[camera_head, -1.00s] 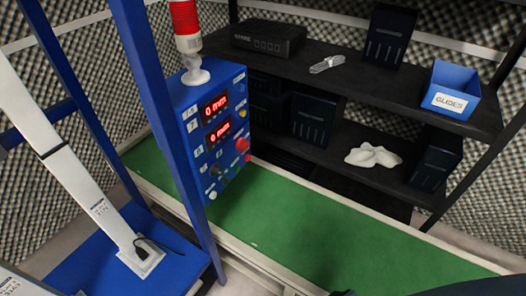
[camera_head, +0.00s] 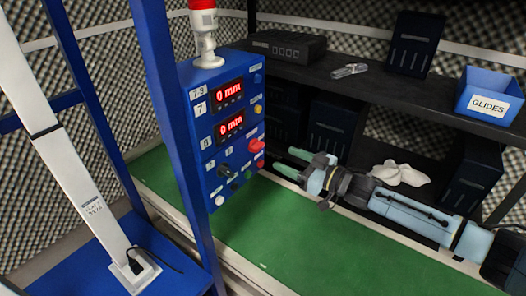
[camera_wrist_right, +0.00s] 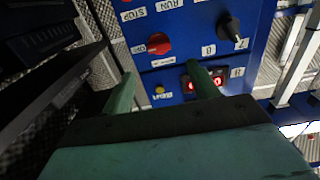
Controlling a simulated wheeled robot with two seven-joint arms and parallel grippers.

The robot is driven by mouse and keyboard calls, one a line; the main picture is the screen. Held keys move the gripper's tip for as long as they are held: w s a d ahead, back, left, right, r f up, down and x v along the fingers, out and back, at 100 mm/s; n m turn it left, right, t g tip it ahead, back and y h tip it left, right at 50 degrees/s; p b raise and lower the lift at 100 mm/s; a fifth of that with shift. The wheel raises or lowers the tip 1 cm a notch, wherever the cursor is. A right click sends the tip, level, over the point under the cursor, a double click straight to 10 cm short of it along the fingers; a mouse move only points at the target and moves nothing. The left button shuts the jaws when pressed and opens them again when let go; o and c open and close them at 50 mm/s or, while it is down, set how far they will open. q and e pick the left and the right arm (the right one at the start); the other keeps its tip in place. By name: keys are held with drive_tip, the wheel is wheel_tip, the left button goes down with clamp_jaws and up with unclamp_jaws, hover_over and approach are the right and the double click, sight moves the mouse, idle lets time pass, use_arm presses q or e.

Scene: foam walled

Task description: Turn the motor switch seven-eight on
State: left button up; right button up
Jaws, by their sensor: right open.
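The blue control box (camera_head: 214,130) carries two red displays reading 0 mm and labels 7-8, 7 and 8. A red knob (camera_head: 256,146) sits on its right side, and a black knob (camera_head: 225,171) is to its lower left. In the right wrist view the red knob (camera_wrist_right: 158,43) and the black knob (camera_wrist_right: 229,28) show again, near labels STOP and RUN. I cannot tell for sure which one is the motor switch. My right gripper (camera_head: 293,162) is open and empty, its green fingers pointing at the panel, apart from the red knob. My left gripper is not in view.
A blue post (camera_head: 177,130) stands just left of the box. The green conveyor belt (camera_head: 280,235) runs below. Behind my right arm is a dark shelf (camera_head: 350,85) with a blue GLIDES bin (camera_head: 489,96) and a white cloth (camera_head: 400,174).

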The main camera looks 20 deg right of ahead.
sight(261, 147)
drive_tip(key=b+x, duration=0.1)
drive_tip(key=x, duration=0.7)
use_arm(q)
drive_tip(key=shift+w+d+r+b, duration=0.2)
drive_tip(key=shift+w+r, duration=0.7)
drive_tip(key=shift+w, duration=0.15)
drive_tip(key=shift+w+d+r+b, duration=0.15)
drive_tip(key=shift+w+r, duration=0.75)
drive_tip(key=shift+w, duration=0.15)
use_arm(e)
drive_tip(key=shift+w+a, duration=0.35)
drive_tip(key=shift+w, duration=0.1)
drive_tip(key=shift+c, duration=0.3)
drive_tip(key=c, duration=0.9)
drive_tip(key=shift+c, duration=0.2)
